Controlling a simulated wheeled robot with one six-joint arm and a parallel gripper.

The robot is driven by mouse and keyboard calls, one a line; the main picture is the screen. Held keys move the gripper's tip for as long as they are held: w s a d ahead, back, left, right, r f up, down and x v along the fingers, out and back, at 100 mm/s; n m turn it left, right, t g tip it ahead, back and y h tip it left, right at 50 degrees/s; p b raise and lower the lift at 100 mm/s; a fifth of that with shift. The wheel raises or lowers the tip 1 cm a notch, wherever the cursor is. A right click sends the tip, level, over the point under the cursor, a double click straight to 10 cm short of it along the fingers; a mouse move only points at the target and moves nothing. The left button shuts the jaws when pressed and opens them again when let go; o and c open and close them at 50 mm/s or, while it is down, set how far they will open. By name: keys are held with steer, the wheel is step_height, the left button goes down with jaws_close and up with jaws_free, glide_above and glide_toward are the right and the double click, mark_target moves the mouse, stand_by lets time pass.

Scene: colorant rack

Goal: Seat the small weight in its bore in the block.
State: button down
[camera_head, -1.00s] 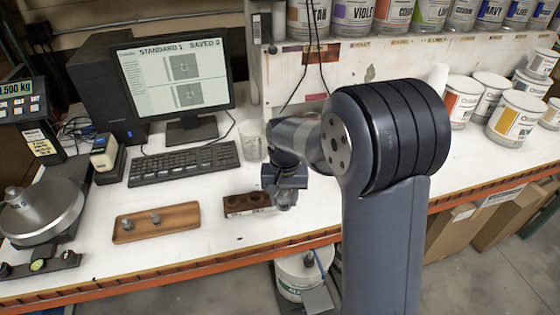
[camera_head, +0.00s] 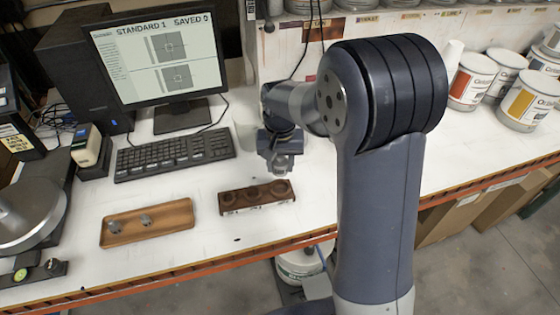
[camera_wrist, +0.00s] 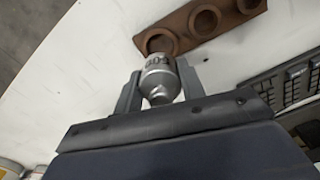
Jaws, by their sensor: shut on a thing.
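The small weight (camera_wrist: 160,78) is a silvery metal cylinder with a narrowed neck and dark lettering. My gripper (camera_wrist: 160,88) is shut on it, one finger on each side. The brown block (camera_head: 236,208) lies on the bench and shows several round bores. In the wrist view the block (camera_wrist: 183,27) is beyond the weight, and the weight's far end overlaps the near edge of the end bore (camera_wrist: 160,42). In the head view my gripper (camera_head: 281,168) hangs above and behind the block's right end. The weight is hard to make out there.
A keyboard (camera_head: 175,153) and monitor (camera_head: 160,62) stand behind. A balance (camera_head: 30,205) is at the left. Paint cans (camera_head: 528,103) stand at the right. The bench's front edge is close.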

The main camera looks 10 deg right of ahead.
steer(key=shift+f+b, duration=2.15)
steer(key=shift+f, duration=0.7)
steer(key=shift+f+b, duration=0.65)
steer(key=shift+f, duration=0.3)
steer(key=c, duration=0.8)
jaws_free()
steer(key=shift+r, duration=0.1)
step_height(320, 180, up, 11)
steer(key=shift+f+b, duration=0.15)
steer(key=shift+b, duration=0.35)
